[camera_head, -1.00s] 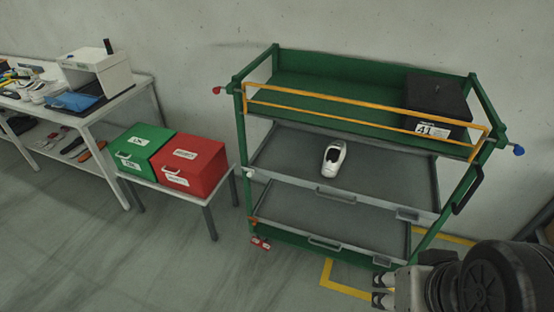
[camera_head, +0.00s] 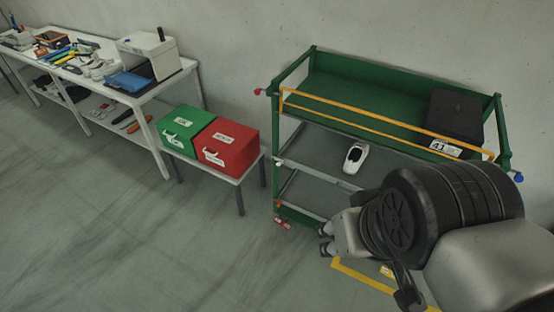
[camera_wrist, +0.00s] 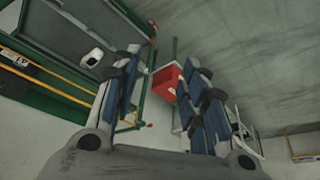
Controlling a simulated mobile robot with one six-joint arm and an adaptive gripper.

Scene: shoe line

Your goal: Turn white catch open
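The white catch (camera_head: 278,162) is a small white knob on the left front post of the green cart (camera_head: 312,62), level with the middle shelf. I cannot tell which way it is turned. My gripper (camera_head: 325,239) is in front of the cart's lower left part, below and to the right of the catch in the head view, and apart from it. In the wrist view my gripper (camera_wrist: 160,88) has its two fingers spread wide with nothing between them. I cannot make out the catch for sure in the wrist view.
A red knob (camera_head: 259,91) and a blue knob (camera_head: 519,177) stick out of the cart's sides. A white shoe (camera_head: 355,157) and a black box (camera_head: 454,119) sit on it. Left stand a red box (camera_head: 228,147) and a green box (camera_head: 184,127).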

